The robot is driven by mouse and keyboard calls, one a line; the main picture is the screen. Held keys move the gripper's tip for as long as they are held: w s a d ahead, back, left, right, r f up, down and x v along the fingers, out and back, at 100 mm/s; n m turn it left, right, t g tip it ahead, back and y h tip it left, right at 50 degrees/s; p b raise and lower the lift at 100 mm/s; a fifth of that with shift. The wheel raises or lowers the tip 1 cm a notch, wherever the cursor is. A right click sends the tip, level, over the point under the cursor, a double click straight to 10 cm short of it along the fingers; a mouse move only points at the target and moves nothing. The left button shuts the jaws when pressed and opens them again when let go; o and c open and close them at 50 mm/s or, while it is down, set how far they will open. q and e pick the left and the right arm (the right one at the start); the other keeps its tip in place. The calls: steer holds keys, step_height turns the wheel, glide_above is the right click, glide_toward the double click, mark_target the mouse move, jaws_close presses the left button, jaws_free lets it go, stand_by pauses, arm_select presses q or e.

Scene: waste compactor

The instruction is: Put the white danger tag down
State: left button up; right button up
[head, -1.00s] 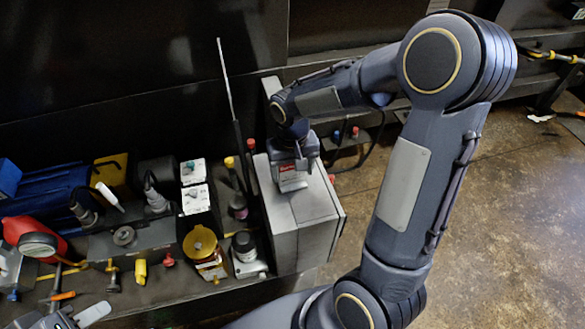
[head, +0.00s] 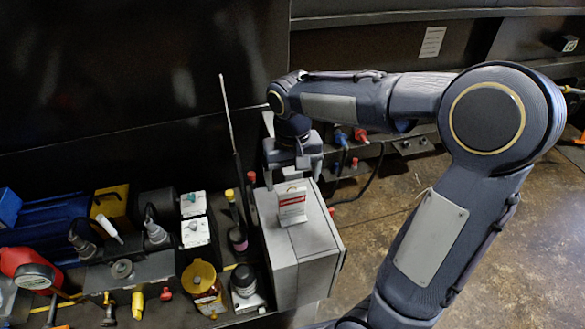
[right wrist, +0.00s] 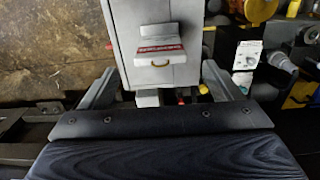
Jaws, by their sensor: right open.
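The white danger tag (head: 293,204), with a red band, rests on top of the grey metal box (head: 308,235) near its far end. It appears upright, though I cannot be sure how far it leans. It also shows in the right wrist view (right wrist: 157,55). My right gripper (head: 292,176) is open and empty, just behind and above the tag, with its fingers apart from it. In the right wrist view, the open fingers (right wrist: 160,80) lie to either side of the box. My left gripper is not in view.
Left of the box is a crowded bench with a yellow round-topped device (head: 203,284), white switch boxes (head: 195,232), a red canister (head: 28,268) and a thin upright rod (head: 228,115). A dark wall rises behind. Open brown floor (head: 360,245) lies to the right.

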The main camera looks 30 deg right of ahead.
steer(key=shift+r, duration=0.9)
steer(key=s+a+t+y, duration=0.2)
steer(key=s, duration=0.6)
steer(key=s+a+n+t+y, duration=0.1)
steer(key=s+a+t, duration=0.1)
steer(key=s, duration=0.7)
steer(key=shift+t+y, duration=0.4)
steer(key=shift+t, duration=0.4)
